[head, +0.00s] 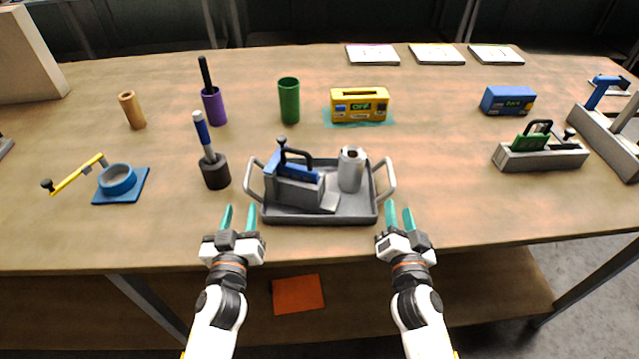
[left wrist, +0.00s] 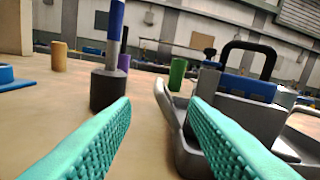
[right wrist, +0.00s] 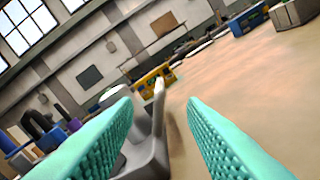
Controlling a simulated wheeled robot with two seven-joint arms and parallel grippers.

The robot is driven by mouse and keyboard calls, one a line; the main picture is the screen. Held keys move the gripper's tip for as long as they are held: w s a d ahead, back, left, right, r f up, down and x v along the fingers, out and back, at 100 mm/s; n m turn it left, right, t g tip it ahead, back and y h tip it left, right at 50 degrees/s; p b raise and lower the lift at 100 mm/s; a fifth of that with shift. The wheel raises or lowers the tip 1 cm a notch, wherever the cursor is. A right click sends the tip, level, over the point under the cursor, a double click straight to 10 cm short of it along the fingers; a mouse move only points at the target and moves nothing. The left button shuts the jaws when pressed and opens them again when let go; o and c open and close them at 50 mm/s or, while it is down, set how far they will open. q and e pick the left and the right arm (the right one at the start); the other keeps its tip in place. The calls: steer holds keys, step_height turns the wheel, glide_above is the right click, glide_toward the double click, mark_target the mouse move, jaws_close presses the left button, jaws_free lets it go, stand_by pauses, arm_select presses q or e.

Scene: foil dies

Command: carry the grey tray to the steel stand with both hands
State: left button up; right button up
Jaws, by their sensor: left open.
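The grey tray (head: 320,219) lies near the front edge of the table, with a raised handle at each end. On it are a grey block with blue top and black handle (head: 292,187) and a grey cylinder (head: 351,172). My left gripper (head: 239,216) is open and empty in front of the left handle (head: 252,180), which shows between its fingers in the left wrist view (left wrist: 170,108). My right gripper (head: 399,216) is open and empty in front of the right handle (head: 388,182), which also shows in the right wrist view (right wrist: 158,110). I cannot identify the steel stand.
A black holder with a blue-handled tool (head: 215,172) stands close left of the tray. A green cup (head: 289,101) and yellow box (head: 360,105) stand behind. A grey fixture (head: 540,158) is at right. Table between tray and fixture is clear.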

mark_target(251, 160)
arm_select(q)
steer(key=shift+s, duration=0.15)
arm_select(e)
steer(key=shift+s, duration=0.15)
arm_select(q)
steer(key=w, duration=1.2)
steer(key=shift+w, duration=0.15)
arm_select(e)
steer(key=w, duration=1.2)
steer(key=shift+w, duration=0.15)
arm_select(q)
steer(key=shift+c, duration=0.2)
arm_select(e)
steer(key=shift+c, duration=0.2)
arm_select(q)
jaws_close()
arm_select(e)
jaws_close()
steer(key=shift+d, duration=0.1)
arm_select(q)
steer(key=shift+r, duration=0.25)
arm_select(e)
steer(key=shift+r, duration=0.25)
